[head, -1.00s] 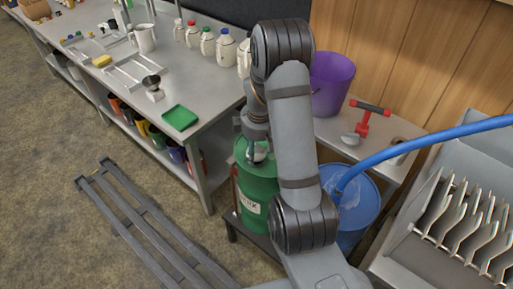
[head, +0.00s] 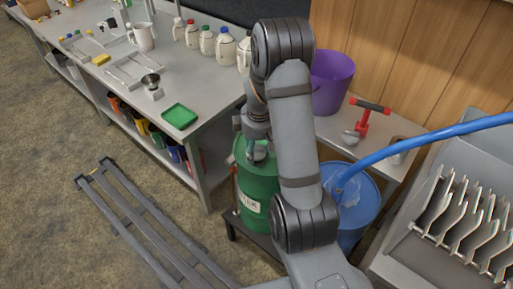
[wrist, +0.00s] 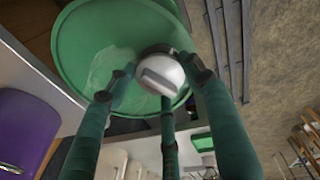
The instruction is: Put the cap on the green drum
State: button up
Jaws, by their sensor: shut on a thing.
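The green drum (head: 258,190) stands upright with a white label on its side, left of my arm's lower joint. Its round green top (wrist: 100,40) fills much of the upper wrist view. A pale grey cap (wrist: 160,72) with a raised bar shows over the drum top, near its edge. My gripper (wrist: 162,86) has its green fingers closed around the cap. In the head view my gripper (head: 258,148) is over the drum top. Whether the cap touches the drum cannot be told, and the spot beneath it is hidden.
A blue drum (head: 358,205) with a blue hose (head: 430,137) stands to the right. A purple bucket (head: 331,82) is behind. The workbench (head: 205,95) holds jugs and a green tray (head: 180,116). A slatted grey rack (head: 140,220) lies on the floor.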

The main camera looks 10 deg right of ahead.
aim_at(257, 152)
jog(key=shift+f+b, duration=1)
jog(key=shift+f, duration=0.1)
dwell(0.3)
jog(key=shift+s+f+b, duration=0.35)
jog(key=shift+s+b, duration=0.05)
jog(key=shift+b, duration=0.05)
dwell(0.8)
jog(key=o, duration=0.8)
jog(key=shift+o, duration=1.2)
jog(key=shift+w+f, duration=0.1)
jog(key=shift+w, duration=0.1)
jog(key=shift+o, duration=1.1)
jog(key=shift+w+d, duration=0.1)
jog(key=shift+w, duration=0.05)
jog(key=shift+o, duration=0.2)
jog(key=o, duration=0.4)
jog(key=shift+c, duration=0.2)
jog(key=shift+r, duration=0.25)
